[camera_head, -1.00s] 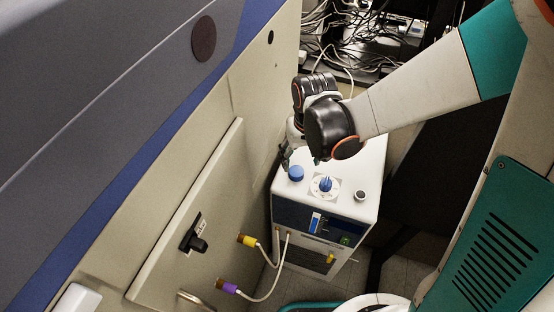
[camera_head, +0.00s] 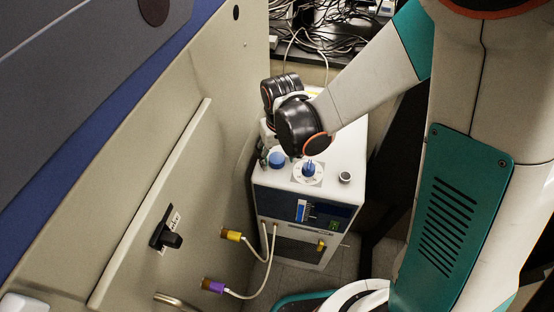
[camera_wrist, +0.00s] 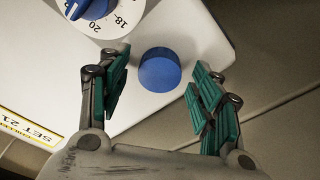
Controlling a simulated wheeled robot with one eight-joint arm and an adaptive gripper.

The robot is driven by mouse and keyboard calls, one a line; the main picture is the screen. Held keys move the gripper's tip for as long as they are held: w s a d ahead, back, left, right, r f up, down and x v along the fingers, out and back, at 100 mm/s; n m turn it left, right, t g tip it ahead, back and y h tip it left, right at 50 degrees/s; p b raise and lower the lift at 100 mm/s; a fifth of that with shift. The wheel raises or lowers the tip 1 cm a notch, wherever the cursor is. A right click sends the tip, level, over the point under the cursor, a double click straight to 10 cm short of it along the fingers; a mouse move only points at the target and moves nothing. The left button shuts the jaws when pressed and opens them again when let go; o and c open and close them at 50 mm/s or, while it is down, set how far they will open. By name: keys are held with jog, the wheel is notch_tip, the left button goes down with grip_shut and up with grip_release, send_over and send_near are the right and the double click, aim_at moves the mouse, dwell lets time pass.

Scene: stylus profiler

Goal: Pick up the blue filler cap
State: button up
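The blue filler cap (camera_wrist: 160,70) is a round blue cap on the white top of the chiller-like box (camera_head: 335,165). In the head view the cap (camera_head: 277,159) sits near the box's left edge, left of a blue dial knob (camera_head: 309,170). My gripper (camera_wrist: 160,88) is open in the wrist view, its teal finger pads on either side of the cap, with gaps to both. The cap lies a little beyond the fingertips' middle, between the pads in the picture. Whether the pads are at the cap's height is unclear. In the head view my wrist largely hides the fingers.
The numbered dial (camera_wrist: 103,14) is close to the cap. A metal fitting (camera_head: 345,177) stands at the box's right. A large beige cabinet (camera_head: 215,150) rises close on the left. Hoses with yellow (camera_head: 231,235) and purple (camera_head: 213,286) ends hang in front. Tangled cables lie behind.

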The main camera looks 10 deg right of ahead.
aim_at(277, 158)
jog(key=c, duration=0.5)
jog(key=shift+c, duration=0.2)
jog(key=shift+r, duration=0.1)
notch_tip(277, 158, up, 20)
jog(key=p, duration=1.4)
